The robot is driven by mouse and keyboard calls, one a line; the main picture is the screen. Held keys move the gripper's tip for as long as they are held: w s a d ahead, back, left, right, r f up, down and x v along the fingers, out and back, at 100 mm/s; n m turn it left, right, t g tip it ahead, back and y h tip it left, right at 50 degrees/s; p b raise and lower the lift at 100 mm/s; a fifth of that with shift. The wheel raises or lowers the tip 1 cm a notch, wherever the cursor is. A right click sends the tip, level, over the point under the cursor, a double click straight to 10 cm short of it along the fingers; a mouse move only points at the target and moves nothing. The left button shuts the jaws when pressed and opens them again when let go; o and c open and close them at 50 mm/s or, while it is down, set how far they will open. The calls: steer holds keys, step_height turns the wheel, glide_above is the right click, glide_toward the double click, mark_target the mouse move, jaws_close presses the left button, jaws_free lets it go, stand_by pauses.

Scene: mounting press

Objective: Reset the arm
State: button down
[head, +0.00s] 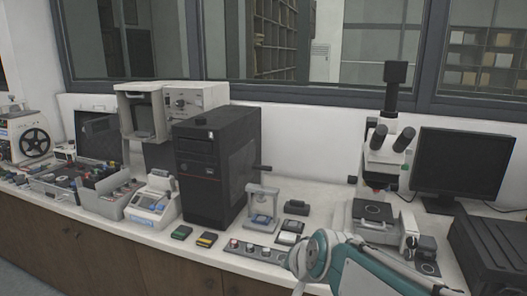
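Part of my arm (372,270), teal and light grey, shows at the bottom right of the head view. A rounded joint of it (312,256) is in front of the worktop's front edge. I cannot make out my gripper or its fingers in this view. Whether it holds anything cannot be seen.
The white worktop (328,197) carries a black tower unit (213,165), a white microscope (388,162), a monitor (462,165) and a small arched stand (262,203). A grey box-shaped machine (200,97) and open cases of parts (75,185) stand left. Windows are behind.

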steer(key=s+d+f+n+g+h, duration=0.1)
steer(key=s+d, duration=0.4)
steer(key=s, duration=0.4)
steer(key=s+d+f+n+g+h, duration=0.1)
steer(key=s+d+n+h, duration=0.1)
steer(key=s+d, duration=0.3)
steer(key=s, duration=0.4)
steer(key=shift+d+f+g, duration=0.15)
steer(key=shift+f+g, duration=0.1)
steer(key=shift+g, duration=0.05)
steer(key=shift+s, duration=0.1)
